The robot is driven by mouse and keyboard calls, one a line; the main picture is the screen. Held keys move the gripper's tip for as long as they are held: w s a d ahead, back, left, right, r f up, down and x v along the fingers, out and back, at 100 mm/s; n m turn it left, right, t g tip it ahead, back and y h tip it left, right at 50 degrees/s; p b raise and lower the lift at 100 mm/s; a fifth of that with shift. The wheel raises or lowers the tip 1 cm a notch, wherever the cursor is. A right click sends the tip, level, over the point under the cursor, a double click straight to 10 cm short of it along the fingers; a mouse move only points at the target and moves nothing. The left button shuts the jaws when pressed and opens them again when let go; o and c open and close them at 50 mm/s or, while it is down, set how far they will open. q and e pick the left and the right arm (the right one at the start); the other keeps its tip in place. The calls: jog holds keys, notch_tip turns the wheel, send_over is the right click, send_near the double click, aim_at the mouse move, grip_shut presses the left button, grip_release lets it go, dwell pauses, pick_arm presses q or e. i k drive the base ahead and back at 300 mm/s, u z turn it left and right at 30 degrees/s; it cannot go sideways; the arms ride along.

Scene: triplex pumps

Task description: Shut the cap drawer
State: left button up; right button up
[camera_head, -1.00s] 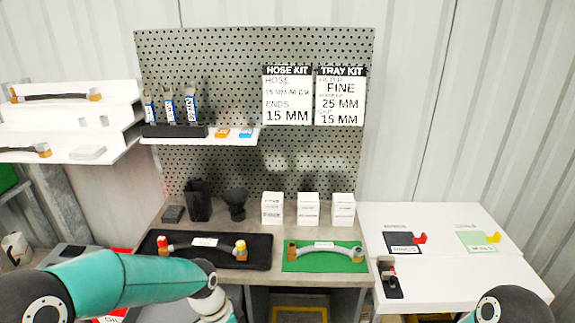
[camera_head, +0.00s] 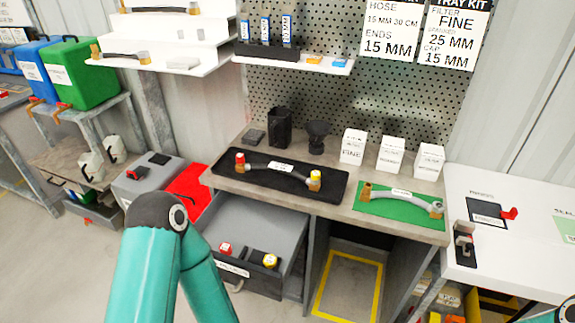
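The cap drawer (camera_head: 262,228) is a grey drawer under the left half of the workbench. It stands pulled out, with its labelled dark front (camera_head: 233,268) toward me. A red cap (camera_head: 226,248) and a yellow cap (camera_head: 270,260) show near its front. My teal left arm rises from the bottom edge, bends at the elbow and runs down left of the drawer front. Its gripper is not visible.
The workbench (camera_head: 340,205) carries a black mat (camera_head: 225,168) and a green mat (camera_head: 372,204), each with a hose. A yellow-framed floor area (camera_head: 345,290) lies right of the drawer. A grey box (camera_head: 150,180) and red panel (camera_head: 187,190) stand left.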

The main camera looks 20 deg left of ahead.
aim_at(254, 229)
jog(key=z, duration=1.9)
jog(key=i, duration=0.1)
jog(key=u, duration=2.95)
jog(key=k, duration=0.35)
jog(key=z, duration=0.1)
jog(key=i, duration=0.35)
jog(key=u, duration=0.2)
